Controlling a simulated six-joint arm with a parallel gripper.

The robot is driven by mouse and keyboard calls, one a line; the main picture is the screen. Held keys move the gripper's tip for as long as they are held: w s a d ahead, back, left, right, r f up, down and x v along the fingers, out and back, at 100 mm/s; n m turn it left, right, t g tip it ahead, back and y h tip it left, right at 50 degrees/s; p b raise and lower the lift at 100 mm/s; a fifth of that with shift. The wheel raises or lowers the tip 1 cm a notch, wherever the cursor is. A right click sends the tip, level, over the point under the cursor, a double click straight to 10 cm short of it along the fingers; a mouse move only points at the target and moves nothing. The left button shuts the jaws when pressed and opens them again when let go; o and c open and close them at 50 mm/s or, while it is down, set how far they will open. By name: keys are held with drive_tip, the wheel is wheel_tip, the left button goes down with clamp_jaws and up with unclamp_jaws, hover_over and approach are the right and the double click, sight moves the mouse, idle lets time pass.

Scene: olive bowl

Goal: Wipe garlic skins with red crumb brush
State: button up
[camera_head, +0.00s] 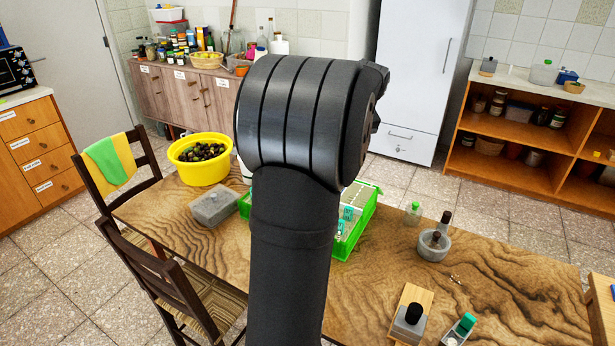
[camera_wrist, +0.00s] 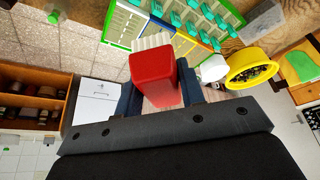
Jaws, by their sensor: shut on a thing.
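The red crumb brush (camera_wrist: 153,78) with pale bristles (camera_wrist: 152,42) is between the fingers of my gripper (camera_wrist: 158,95) in the wrist view. My gripper is shut on its red body, and the bristles point away from my palm. In the head view my dark arm hides the brush and most of the gripper. Small pale flecks (camera_head: 455,279), possibly the garlic skins, lie on the wood-grain table (camera_head: 500,300) at the right; they are too small to tell for sure.
A green crate (camera_head: 362,222) with teal-topped items stands mid-table, partly behind my arm. Left are a yellow bowl of olives (camera_head: 203,172) and a grey box (camera_head: 213,206). Right are a mortar (camera_head: 433,246), a small bottle (camera_head: 413,213) and a wooden board (camera_head: 411,302).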

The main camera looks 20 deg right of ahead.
drive_tip(key=s+d+r+m, duration=0.2)
drive_tip(key=s+d+r, duration=0.2)
drive_tip(key=d, duration=0.3)
drive_tip(key=m+g+h, duration=0.3)
drive_tip(key=m+g, duration=0.5)
drive_tip(key=m, duration=1.7)
hover_over(461, 285)
drive_tip(key=a, duration=0.1)
wheel_tip(461, 285, down, 32)
drive_tip(key=shift+w+f, duration=0.2)
drive_tip(key=shift+f, duration=1.4)
drive_tip(key=shift+w+f, duration=0.15)
drive_tip(key=shift+f, duration=1.45)
drive_tip(key=shift+w+d+f, duration=0.3)
drive_tip(key=shift+w+f, duration=0.1)
drive_tip(key=shift+f, duration=0.1)
drive_tip(key=shift+c, duration=0.3)
drive_tip(key=shift+w+d+f, duration=0.15)
drive_tip(key=shift+w+d, duration=0.9)
drive_tip(key=shift+s+a, duration=1.3)
drive_tip(key=shift+s+a+r, duration=0.1)
drive_tip(key=shift+s+r, duration=0.05)
drive_tip(key=shift+r, duration=0.95)
wheel_tip(461, 285, up, 6)
